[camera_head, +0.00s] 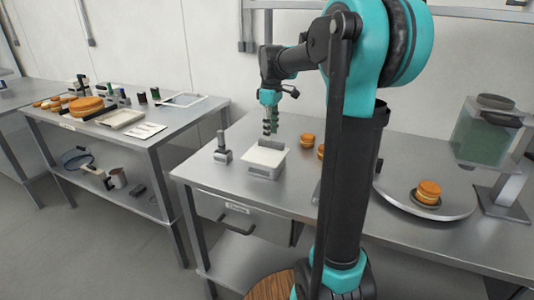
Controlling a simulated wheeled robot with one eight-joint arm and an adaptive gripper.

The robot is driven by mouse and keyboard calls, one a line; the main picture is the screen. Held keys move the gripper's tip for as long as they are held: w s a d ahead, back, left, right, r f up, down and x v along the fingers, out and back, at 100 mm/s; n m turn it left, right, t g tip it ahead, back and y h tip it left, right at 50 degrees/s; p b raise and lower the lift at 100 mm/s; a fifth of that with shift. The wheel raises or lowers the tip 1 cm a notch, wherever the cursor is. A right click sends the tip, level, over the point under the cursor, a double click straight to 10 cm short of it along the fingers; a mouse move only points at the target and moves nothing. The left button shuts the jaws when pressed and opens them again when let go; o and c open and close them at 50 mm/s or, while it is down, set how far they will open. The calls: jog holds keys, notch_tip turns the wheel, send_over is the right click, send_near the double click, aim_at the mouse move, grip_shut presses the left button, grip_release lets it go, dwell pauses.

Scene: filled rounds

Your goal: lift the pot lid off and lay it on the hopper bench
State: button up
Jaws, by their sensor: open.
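My gripper (270,130) hangs open, pointing down, just above the back of a white square pot (263,173) on the hopper bench (300,205). The pot has a pale, flat top; at this size I cannot tell whether that is the lid or white contents. No separate lid can be made out on the bench. Any contact between the fingers and the pot top cannot be told. The hopper (485,135), a translucent greenish box with a dark cap, stands on the right of the bench.
A small grey upright device (222,150) stands left of the pot. Filled rounds (307,140) lie to its right. A round plate (388,196) carries another round (428,190). A side bench (175,118) at left holds trays and rounds. Bare bench shows before the pot.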

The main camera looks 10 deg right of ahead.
aim_at(271, 142)
jog(key=shift+f, duration=1.9)
jog(key=shift+c, duration=0.6)
grip_shut()
